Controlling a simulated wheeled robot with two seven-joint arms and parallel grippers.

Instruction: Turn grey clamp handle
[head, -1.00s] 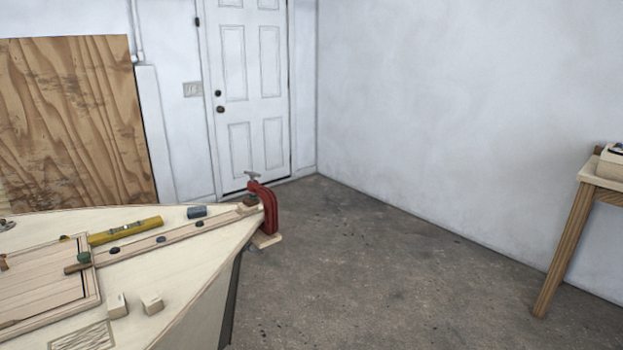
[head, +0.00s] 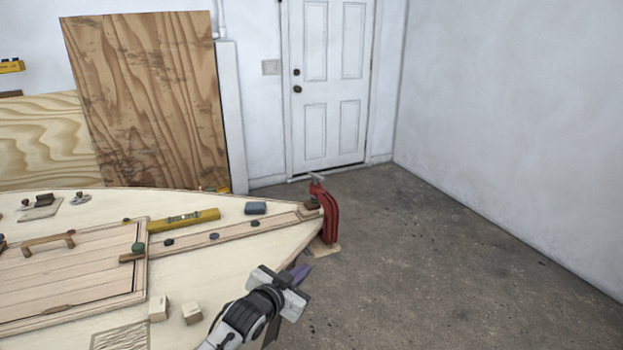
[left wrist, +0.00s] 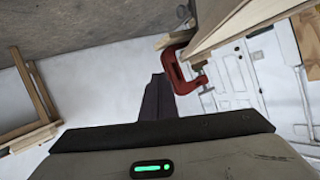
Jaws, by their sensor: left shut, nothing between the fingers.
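A red C-clamp (head: 329,212) grips the pointed tip of the plywood hull (head: 215,260). Its grey handle (head: 317,178) is a small T-bar on top of the clamp. My left gripper (head: 302,271) is shut and empty, in front of the clamp and beside the hull's near edge, apart from both. In the left wrist view, the closed dark fingers (left wrist: 158,98) show just left of the red clamp (left wrist: 178,70), which appears upside down there. I do not see my right gripper.
On the deck lie a yellow level (head: 184,220), a blue-grey block (head: 256,208), two small wood blocks (head: 159,310) and a framed hatch (head: 60,275). Plywood sheets (head: 150,100) lean on the back wall. The floor (head: 420,260) right of the hull is clear.

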